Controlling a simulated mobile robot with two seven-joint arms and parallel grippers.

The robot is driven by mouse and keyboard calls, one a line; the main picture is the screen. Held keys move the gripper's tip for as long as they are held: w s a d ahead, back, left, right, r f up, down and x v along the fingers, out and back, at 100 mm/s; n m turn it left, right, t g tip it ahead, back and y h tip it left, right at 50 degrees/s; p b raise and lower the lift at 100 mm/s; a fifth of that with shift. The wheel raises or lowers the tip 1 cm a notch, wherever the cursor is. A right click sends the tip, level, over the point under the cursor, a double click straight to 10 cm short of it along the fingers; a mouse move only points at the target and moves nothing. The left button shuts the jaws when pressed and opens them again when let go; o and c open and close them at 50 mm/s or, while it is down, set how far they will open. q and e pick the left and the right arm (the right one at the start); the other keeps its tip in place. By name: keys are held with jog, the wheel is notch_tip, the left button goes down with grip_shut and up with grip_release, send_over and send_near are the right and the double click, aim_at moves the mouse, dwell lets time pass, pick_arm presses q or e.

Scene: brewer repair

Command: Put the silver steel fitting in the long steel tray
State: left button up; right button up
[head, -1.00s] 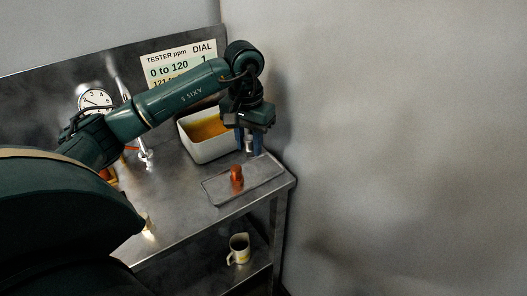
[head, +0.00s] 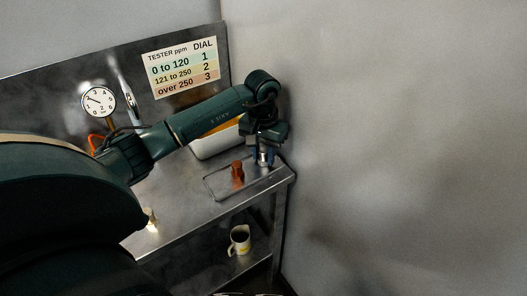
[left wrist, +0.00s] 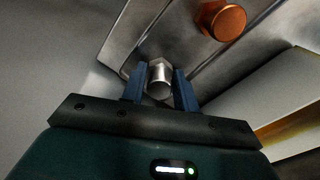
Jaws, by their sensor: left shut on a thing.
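The silver steel fitting (left wrist: 160,78) is between the blue fingers of my left gripper (left wrist: 160,88) in the left wrist view, and the gripper is shut on it. In the head view the left gripper (head: 263,158) points down over the right end of the long steel tray (head: 217,193), with the fitting (head: 263,159) low between its fingers. I cannot tell whether the fitting touches the tray floor. A copper-coloured fitting (head: 237,171) stands in the tray, to the left of the gripper; it also shows in the left wrist view (left wrist: 221,20). My right gripper is not in view.
A white bin (head: 215,146) with amber contents stands behind the tray, partly hidden by my arm. A wall rises close on the right. A dial gauge (head: 98,102) and a chart (head: 182,70) are at the back. A mug (head: 239,240) stands on the lower shelf.

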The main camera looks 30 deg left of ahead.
aim_at(263, 150)
pick_arm(q)
jog(key=shift+f, duration=0.15)
jog(key=o, duration=1)
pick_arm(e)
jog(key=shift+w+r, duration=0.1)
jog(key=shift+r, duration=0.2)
pick_arm(q)
jog(key=shift+r, duration=0.3)
notch_tip(263, 150, up, 12)
jog(key=b, duration=0.1)
jog(key=shift+a+b, duration=0.15)
jog(key=shift+b, duration=0.15)
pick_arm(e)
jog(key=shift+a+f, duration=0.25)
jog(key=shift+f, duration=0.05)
pick_arm(q)
jog(key=shift+f, duration=0.15)
